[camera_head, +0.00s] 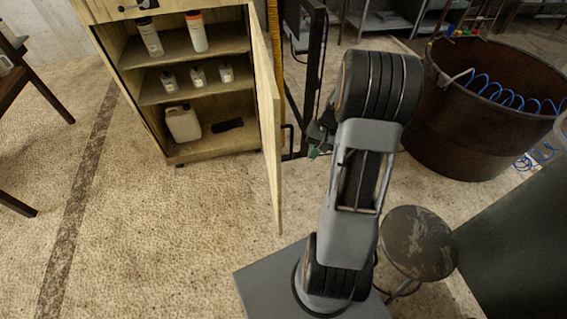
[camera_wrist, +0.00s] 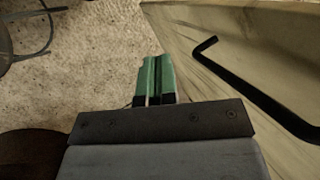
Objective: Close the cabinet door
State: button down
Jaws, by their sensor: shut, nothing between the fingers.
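The wooden cabinet (camera_head: 139,88) stands at the upper left in the head view with its front open. Its door (camera_head: 267,110) is hinged on the right side and swung wide out toward me. In the wrist view the door's outer face (camera_wrist: 200,50) fills the right side, with a black bar handle (camera_wrist: 250,85) on it. My gripper (camera_head: 314,152) is to the right of the door in the head view, mostly hidden behind my arm. In the wrist view its green fingers (camera_wrist: 156,75) are together and empty, beside the door and left of the handle.
Bottles and a white jug (camera_head: 183,123) stand on the cabinet shelves. A round stool (camera_head: 418,243) and a large brown tub (camera_head: 480,110) with a blue hose stand to the right. A dark metal frame (camera_head: 305,70) stands behind the door. The floor left of the door is clear.

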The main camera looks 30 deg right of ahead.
jog(key=w+d+f+n+t+y+b, duration=0.1)
jog(key=w+d+f+n+t+y, duration=0.1)
jog(key=w+d+f+t+y, duration=0.25)
jog(key=w+a+f+g, duration=0.1)
jog(key=w+a+f, duration=0.4)
jog(key=a, duration=0.5)
jog(key=shift+w+f+n, duration=0.2)
jog(key=shift+f+n, duration=0.2)
jog(key=shift+f, duration=0.4)
jog(key=shift+h, duration=0.25)
